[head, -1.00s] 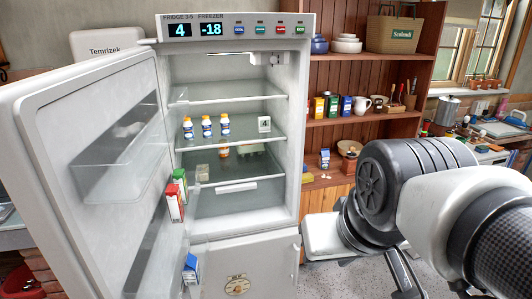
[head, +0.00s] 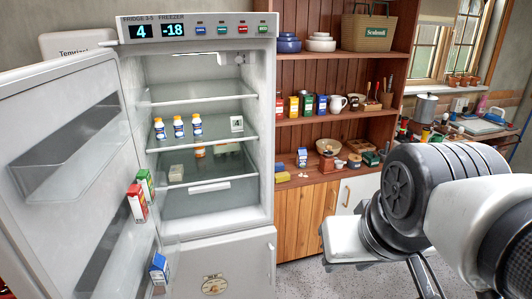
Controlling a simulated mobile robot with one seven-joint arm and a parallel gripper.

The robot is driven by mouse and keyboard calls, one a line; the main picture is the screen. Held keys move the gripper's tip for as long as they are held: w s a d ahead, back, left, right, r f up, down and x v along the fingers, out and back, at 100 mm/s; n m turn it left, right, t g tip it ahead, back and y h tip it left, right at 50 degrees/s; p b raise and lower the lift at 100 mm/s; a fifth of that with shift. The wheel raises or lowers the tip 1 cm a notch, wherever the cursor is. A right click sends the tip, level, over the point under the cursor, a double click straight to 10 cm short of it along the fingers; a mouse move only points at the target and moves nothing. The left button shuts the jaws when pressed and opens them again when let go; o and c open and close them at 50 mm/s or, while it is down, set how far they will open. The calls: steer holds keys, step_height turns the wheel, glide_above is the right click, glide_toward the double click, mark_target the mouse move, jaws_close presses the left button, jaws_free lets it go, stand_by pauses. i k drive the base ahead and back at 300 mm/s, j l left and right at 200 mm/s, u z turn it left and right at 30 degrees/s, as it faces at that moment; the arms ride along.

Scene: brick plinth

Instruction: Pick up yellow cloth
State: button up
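A small yellow item (head: 282,177) lies on the wooden counter just right of the fridge; it may be the yellow cloth, but it is too small to tell cloth from sponge. My arm reaches in from the right edge in the head view, in front of the shelf unit. Its end is at the lower right, well apart from the yellow item. My gripper's fingertips do not show clearly, so whether it is open or shut cannot be seen.
The fridge (head: 265,130) stands open, its door (head: 60,130) swung left, with bottles and cartons inside. A blue-and-white carton (head: 302,157) and several kitchen items share the counter. Speckled floor (head: 305,275) shows below the wooden cabinet (head: 300,222).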

mark_target(282, 177)
steer(key=i+l, duration=0.35)
steer(key=i, duration=0.15)
steer(key=i+l, duration=0.3)
steer(key=i, duration=0.25)
steer(key=i+l, duration=0.35)
steer(key=i, duration=0.15)
steer(key=i+l, duration=0.3)
steer(key=i, duration=0.25)
steer(key=i+l, duration=0.35)
steer(key=i, duration=0.15)
